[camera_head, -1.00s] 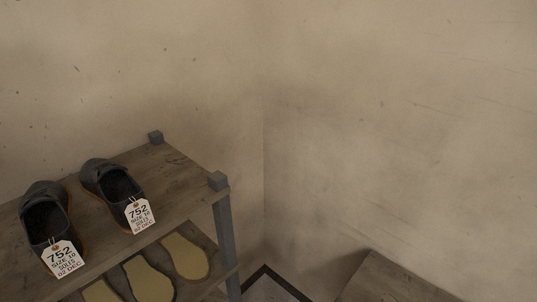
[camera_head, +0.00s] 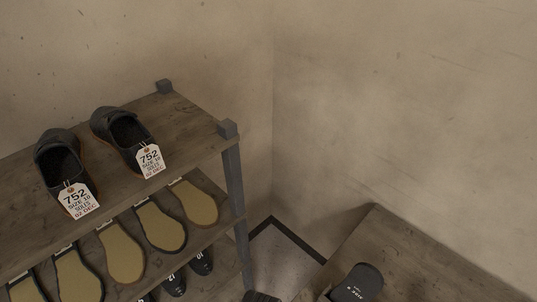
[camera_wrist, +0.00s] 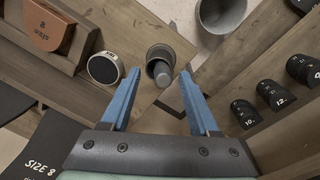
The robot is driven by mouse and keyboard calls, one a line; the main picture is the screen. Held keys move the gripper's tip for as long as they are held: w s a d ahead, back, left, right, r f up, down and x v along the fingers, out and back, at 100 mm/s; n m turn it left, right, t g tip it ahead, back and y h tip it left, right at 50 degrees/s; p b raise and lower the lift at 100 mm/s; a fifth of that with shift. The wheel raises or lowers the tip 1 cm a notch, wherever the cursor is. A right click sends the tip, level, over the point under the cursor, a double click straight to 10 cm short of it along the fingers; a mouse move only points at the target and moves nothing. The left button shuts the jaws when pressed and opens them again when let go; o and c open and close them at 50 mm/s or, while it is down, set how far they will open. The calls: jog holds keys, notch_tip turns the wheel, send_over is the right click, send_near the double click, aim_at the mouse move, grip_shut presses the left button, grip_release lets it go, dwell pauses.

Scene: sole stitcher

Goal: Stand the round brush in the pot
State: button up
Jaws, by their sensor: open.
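My gripper (camera_wrist: 160,80) shows in the wrist view with its two blue fingers spread wide. Nothing is clearly held. The head view shows neither the gripper nor these objects.
In the wrist view a grey bin (camera_wrist: 222,14) stands on the floor beyond the bench edge, numbered black pieces (camera_wrist: 272,92) sit at right, and a wooden holder (camera_wrist: 60,38) stands at left. The head view shows a shoe rack (camera_head: 196,133) and a bench (camera_head: 400,250) with a black sole (camera_head: 358,285).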

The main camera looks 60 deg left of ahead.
notch_tip(320, 180, up, 10)
jog(key=shift+s+a, duration=0.3)
jog(key=shift+s, duration=0.1)
jog(key=shift+r, duration=0.1)
dwell(0.5)
notch_tip(320, 180, up, 9)
jog(key=p, duration=1)
jog(key=shift+p, duration=0.3)
dwell(0.3)
